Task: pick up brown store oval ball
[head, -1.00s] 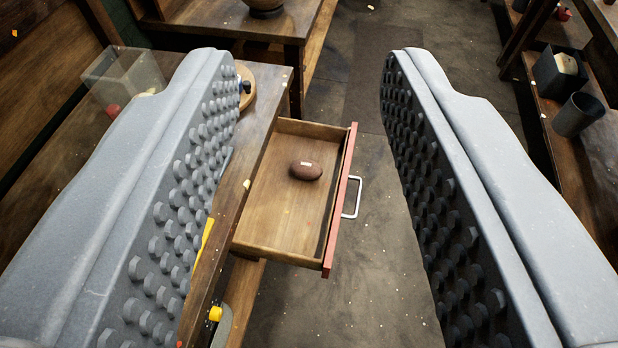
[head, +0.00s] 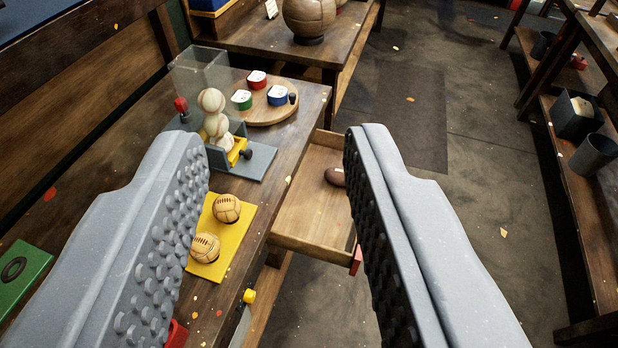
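The brown oval ball (head: 335,177) lies in an open wooden drawer (head: 305,215) that sticks out from the bench on its right side. The right finger hides part of the ball and much of the drawer's red front. My gripper (head: 268,160) is open and empty, with its two studded grey fingers wide apart. The fingers are nearer the camera than the drawer and do not touch the ball.
A large brown ball (head: 309,16) stands behind.

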